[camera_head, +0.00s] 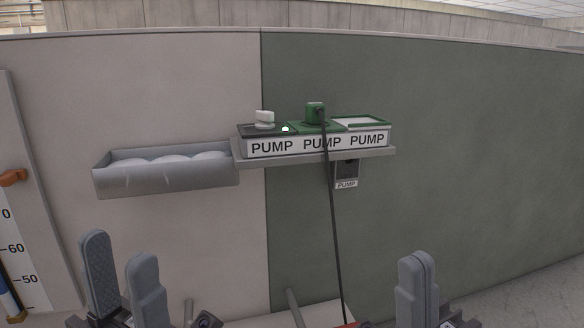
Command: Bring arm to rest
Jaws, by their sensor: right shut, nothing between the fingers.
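My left gripper (120,250) is at the lower left with its two grey fingers apart and nothing visible between them. My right gripper (416,265) is at the lower right with its fingers together and empty. Both point up in front of the wall, below the shelf, and touch nothing that I can see. The rest of both arms is mostly cut off by the bottom edge.
A wall shelf (382,153) bears boxes labelled PUMP (322,143). A green plug (315,112) with a dark cable (333,235) hanging down stands on the middle one; a white knob (265,118) and green light are left. A grey trough (165,182) holds pale rounded things. A gauge board (30,230) stands far left.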

